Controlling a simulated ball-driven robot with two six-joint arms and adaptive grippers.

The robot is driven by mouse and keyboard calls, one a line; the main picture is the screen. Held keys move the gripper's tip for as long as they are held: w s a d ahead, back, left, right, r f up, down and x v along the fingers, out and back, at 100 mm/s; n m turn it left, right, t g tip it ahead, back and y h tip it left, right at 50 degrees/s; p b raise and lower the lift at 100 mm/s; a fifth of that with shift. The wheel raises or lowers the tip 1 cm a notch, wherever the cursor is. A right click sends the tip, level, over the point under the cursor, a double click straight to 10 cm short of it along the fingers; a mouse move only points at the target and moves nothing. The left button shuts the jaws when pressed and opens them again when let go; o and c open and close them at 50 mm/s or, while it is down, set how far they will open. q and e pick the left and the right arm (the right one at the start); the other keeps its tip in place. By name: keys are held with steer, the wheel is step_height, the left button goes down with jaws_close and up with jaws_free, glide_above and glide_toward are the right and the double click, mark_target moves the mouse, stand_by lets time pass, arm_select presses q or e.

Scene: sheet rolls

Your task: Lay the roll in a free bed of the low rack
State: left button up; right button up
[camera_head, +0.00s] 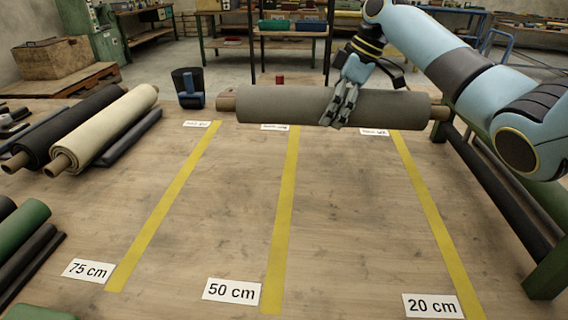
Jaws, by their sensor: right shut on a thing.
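My right gripper (342,101) is shut around the middle of a grey sheet roll (285,105). The roll has brown core ends at both sides and lies nearly level across the far part of the wooden surface. It appears held above the surface; its exact height is hard to tell. A green frame with long dark rails (497,187) stands at the right edge, partly behind my right arm; I cannot tell if it is the low rack. At the left lie a black roll (70,122) and a cream roll (108,126) beside dark bars (130,139). My left gripper is not in view.
Yellow strips with 75 cm (88,271), 50 cm (231,291) and 20 cm (433,306) labels mark the bare wooden surface. A green roll (25,227) lies at lower left. A dark holder with a blue object (190,88) stands left of the held roll.

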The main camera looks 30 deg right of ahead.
steer(key=s+a+f, duration=0.2)
steer(key=a, duration=0.1)
steer(key=s+a+f+p, duration=0.1)
steer(key=s+a+f, duration=0.1)
steer(key=a, duration=0.1)
steer(key=s+a+f, duration=0.2)
steer(key=a, duration=0.1)
steer(key=shift+s+a+f, duration=0.1)
steer(key=shift+a+f, duration=0.05)
steer(key=shift+a, duration=0.1)
steer(key=shift+f, duration=2.05)
steer(key=o, duration=1.5)
steer(key=shift+s+f, duration=0.15)
steer(key=shift+s, duration=0.05)
